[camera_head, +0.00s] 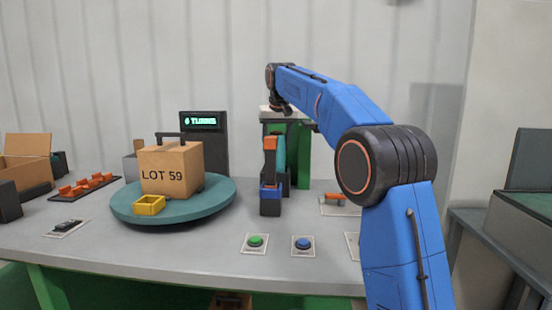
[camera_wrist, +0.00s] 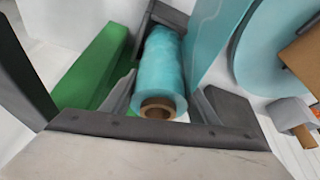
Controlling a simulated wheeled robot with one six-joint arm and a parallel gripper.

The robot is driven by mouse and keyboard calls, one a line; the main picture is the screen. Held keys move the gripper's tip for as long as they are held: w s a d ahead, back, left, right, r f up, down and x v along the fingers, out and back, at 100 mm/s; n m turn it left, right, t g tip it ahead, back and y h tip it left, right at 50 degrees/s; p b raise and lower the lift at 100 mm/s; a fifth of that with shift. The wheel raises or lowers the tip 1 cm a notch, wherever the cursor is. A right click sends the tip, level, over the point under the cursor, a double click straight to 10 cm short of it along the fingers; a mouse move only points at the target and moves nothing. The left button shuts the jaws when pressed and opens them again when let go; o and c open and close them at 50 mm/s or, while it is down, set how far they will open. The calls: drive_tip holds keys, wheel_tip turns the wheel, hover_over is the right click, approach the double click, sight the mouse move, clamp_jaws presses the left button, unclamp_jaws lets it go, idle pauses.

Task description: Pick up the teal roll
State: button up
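The teal roll (camera_wrist: 162,72) is large in the middle of the wrist view, its brown cardboard core end facing the camera. Dark grey wedge-shaped parts stand on both sides of it; I cannot tell whether these are my fingers or part of a holder. In the head view a teal strip that looks like the roll (camera_head: 281,152) shows below a grey-topped stand, partly hidden by an orange and blue part. My gripper (camera_head: 283,106) is at the end of the blue arm, above that stand. Its fingers are too small and dark to judge, and no grasp is clear.
A grey-topped dark stand (camera_head: 272,114) is under my gripper, with a green panel behind. A teal turntable (camera_head: 190,212) left of it bears a LOT 59 box (camera_head: 170,170) and a yellow tray (camera_head: 149,205). Green (camera_head: 256,241) and blue (camera_head: 303,243) buttons sit at the table's front.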

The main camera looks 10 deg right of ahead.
drive_tip(key=c, duration=0.7)
drive_tip(key=shift+c, duration=0.2)
drive_tip(key=shift+r, duration=0.1)
wheel_tip(320, 180, up, 11)
drive_tip(key=shift+w+f, duration=0.1)
drive_tip(key=shift+f, duration=0.1)
drive_tip(key=shift+r, duration=0.6)
